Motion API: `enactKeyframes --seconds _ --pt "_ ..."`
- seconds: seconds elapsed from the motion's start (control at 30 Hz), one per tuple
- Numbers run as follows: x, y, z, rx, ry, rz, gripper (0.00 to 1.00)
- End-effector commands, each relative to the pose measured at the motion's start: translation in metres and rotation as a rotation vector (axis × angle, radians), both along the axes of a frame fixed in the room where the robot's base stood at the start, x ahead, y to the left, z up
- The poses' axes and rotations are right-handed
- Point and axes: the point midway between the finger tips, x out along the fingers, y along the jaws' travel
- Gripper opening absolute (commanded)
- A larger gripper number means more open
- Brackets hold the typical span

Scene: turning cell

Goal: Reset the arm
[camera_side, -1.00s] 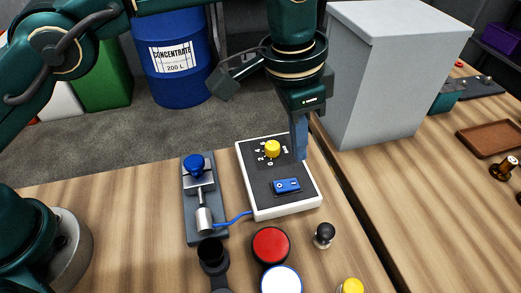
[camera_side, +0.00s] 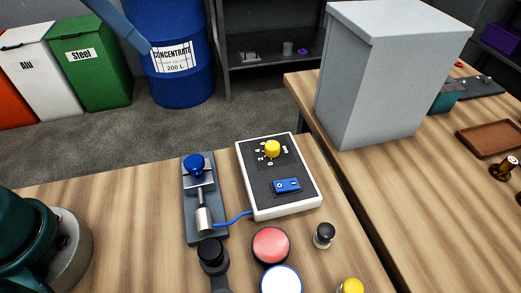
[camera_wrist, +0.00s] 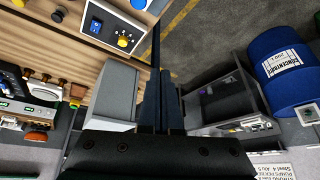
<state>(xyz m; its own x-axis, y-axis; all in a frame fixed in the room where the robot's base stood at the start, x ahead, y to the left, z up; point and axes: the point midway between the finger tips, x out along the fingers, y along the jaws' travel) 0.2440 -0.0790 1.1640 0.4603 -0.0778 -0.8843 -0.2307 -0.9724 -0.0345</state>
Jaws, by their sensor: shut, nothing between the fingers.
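My gripper (camera_wrist: 162,75) is shut and empty, its dark blue fingers together in the wrist view. A blue finger (camera_side: 122,25) shows at the top left of the side view, in front of the drum; the rest of the gripper is out of that frame. The white control box (camera_side: 255,211) with a yellow knob (camera_side: 272,149) and a blue rocker switch (camera_side: 287,186) lies on the wooden bench, well apart from the gripper. It also shows at the top of the wrist view (camera_wrist: 131,14).
A grey slide fixture (camera_side: 190,226) with a blue knob stands left of the box. A pale red button (camera_side: 271,245), a white button (camera_side: 281,280) and a black knob (camera_side: 324,235) are in front. A tall grey cabinet (camera_side: 380,85) stands right. A blue drum (camera_side: 180,85) and bins stand behind.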

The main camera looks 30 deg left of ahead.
Motion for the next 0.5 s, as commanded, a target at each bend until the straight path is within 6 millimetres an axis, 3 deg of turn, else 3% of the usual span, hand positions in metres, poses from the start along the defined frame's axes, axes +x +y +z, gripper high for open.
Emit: enactKeyframes --seconds 0.2,0.5 --pt "-0.052 0.030 -0.036 -0.017 -0.036 0.143 0.00" --pt "-0.088 0.038 -0.093 -0.028 0.003 0.220 0.00"
